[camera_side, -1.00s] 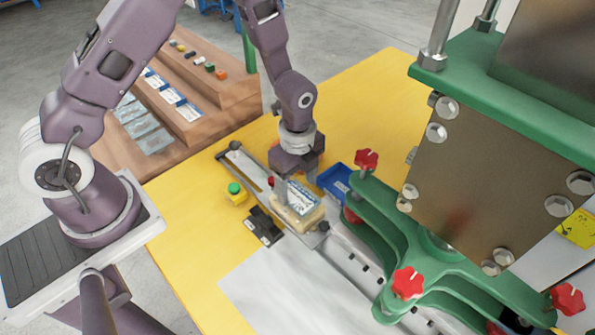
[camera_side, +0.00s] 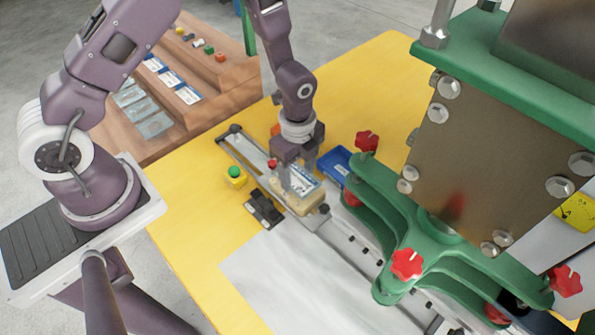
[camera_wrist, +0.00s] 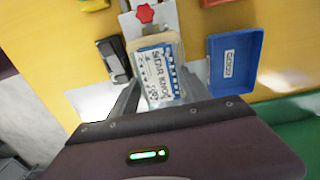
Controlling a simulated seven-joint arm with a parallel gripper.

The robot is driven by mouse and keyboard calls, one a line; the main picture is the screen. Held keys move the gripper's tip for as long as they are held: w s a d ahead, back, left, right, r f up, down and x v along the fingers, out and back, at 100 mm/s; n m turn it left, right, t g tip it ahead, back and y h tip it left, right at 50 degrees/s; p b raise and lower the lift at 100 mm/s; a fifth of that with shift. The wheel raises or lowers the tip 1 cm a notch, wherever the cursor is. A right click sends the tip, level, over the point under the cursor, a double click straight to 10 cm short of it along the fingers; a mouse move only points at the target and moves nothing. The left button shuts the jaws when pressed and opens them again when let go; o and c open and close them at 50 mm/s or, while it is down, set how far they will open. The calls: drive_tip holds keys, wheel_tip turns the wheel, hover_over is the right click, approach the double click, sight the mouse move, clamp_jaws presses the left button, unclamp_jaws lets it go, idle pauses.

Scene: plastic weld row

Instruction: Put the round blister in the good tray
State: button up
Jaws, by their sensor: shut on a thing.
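A blister pack with a white and blue printed card (camera_wrist: 166,76) is between the fingers of my gripper (camera_wrist: 160,92) in the wrist view. My gripper (camera_side: 298,180) is shut on it. In the side view the blister card (camera_side: 305,186) shows partly behind the fingers, at a cream block-shaped nest (camera_side: 297,206). I cannot tell whether it is clear of the nest. The round shape of the blister is hidden. The good tray is blue and appears empty, with a white "GOOD" label, right of my gripper in the wrist view (camera_wrist: 215,62) and behind right in the side view (camera_side: 340,160).
The green press (camera_side: 440,225) with red knobs stands close on the right. A brown stepped rack (camera_side: 205,85) holds several cards. Yellow table is clear behind the tray.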

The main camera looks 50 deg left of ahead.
drive_tip(key=shift+r, duration=2.1)
drive_tip(key=shift+r, duration=2.5)
hover_over(336, 165)
wheel_tip(336, 165, down, 13)
drive_tip(key=shift+d+r, duration=0.1)
drive_tip(key=shift+r, duration=0.05)
drive_tip(key=o, duration=1)
drive_tip(key=shift+o, duration=0.2)
